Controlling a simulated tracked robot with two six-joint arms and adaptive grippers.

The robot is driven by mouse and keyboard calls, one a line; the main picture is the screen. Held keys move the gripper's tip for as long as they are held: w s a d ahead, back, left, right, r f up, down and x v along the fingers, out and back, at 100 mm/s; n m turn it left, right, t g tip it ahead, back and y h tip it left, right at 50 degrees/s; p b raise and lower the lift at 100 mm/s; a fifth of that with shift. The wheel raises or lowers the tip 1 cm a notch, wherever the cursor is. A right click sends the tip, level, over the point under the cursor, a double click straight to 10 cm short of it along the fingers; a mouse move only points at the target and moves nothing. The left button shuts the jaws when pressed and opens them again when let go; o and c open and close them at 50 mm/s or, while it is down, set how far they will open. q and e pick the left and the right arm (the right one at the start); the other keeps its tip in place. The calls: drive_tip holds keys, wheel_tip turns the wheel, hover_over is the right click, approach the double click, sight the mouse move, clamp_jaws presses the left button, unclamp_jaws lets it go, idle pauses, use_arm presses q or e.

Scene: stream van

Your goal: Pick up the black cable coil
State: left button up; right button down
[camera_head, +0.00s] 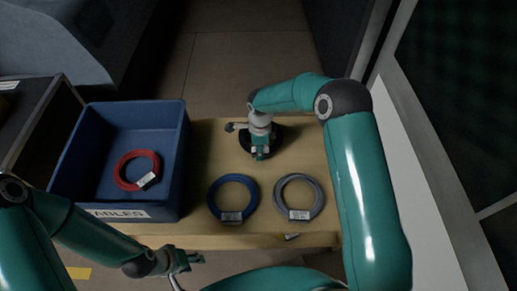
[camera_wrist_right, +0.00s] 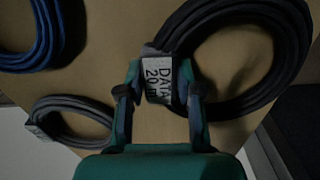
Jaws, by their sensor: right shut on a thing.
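My right gripper (camera_wrist_right: 160,95) is shut on the coil at this label. In the head view my right gripper (camera_head: 260,150) hides much of the black coil (camera_head: 276,140) at the far middle of the wooden table. I cannot tell whether the coil touches the table. My left gripper (camera_head: 183,262) is low in the head view, in front of the table's near edge, apart from the coils; its jaws appear spread and empty.
A blue bin (camera_head: 120,112) on the left of the table (camera_head: 200,160) holds a red coil (camera_head: 119,172). A blue coil (camera_head: 211,203) and a grey coil (camera_head: 280,199) lie to the bin's right. A wall panel (camera_head: 420,150) stands close on the right.

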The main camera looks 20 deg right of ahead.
wheel_tip(320, 180, up, 19)
drive_tip(key=p, duration=0.3)
drive_tip(key=s+d+r+n, duration=0.1)
drive_tip(key=s+d+n, duration=0.15)
drive_tip(key=n, duration=0.85)
drive_tip(key=s+d+n, duration=0.1)
drive_tip(key=s+n, duration=0.2)
drive_tip(key=n, duration=0.8)
wheel_tip(320, 180, up, 11)
drive_tip(key=s+p, duration=0.2)
drive_tip(key=p, duration=1.7)
drive_tip(key=shift+a+m, duration=0.1)
drive_tip(key=shift+m, duration=0.2)
